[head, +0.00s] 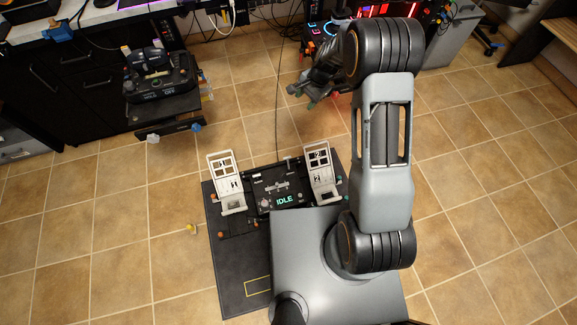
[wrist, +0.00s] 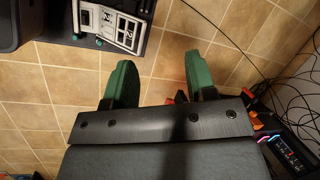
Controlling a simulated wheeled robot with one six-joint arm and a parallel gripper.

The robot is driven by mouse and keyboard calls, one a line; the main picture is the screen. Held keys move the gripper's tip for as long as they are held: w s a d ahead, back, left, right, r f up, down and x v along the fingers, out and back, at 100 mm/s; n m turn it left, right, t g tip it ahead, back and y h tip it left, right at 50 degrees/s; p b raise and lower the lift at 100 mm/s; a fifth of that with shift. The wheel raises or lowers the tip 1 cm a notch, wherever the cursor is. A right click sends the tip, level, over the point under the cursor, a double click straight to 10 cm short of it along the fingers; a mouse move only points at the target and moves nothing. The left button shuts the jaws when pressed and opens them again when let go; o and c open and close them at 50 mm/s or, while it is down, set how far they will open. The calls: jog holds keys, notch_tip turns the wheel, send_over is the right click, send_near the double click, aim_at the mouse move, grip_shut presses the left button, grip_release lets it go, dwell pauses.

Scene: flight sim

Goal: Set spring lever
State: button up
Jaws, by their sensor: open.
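A rudder pedal unit lies on a dark base plate (head: 228,285) on the floor. It has a white left pedal (head: 226,182), a white right pedal (head: 321,172) and a centre panel (head: 278,188) with a lit "IDLE" text. Small fittings show on this panel, but I cannot tell which one is the spring lever. My gripper (head: 312,92) hangs beyond the pedals, apart from them. In the wrist view, the green fingers of my gripper (wrist: 160,80) are open with nothing between them. The pedal marked 2 (wrist: 122,25) shows there at the top.
A throttle unit (head: 160,78) stands on a mount at the left, with a blue knob (head: 196,127) below it. A cable (head: 277,105) crosses the floor behind the pedals. Tiles on both sides are mostly clear.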

notch_tip(320, 180, down, 16)
jog(key=w+m+b, duration=0.2)
jog(key=m+b, duration=0.1)
jog(key=b, duration=0.1)
jog(key=m+g+y+b, duration=0.1)
jog(key=m+b, duration=0.1)
jog(key=b, duration=0.2)
send_near(289, 157)
jog(key=shift+m, duration=0.3)
jog(key=b+x, duration=0.4)
jog(key=x, duration=0.6)
jog(key=shift+a+f+b, duration=0.2)
jog(key=shift+f+b, duration=0.15)
jog(key=shift+w, duration=0.1)
grip_shut()
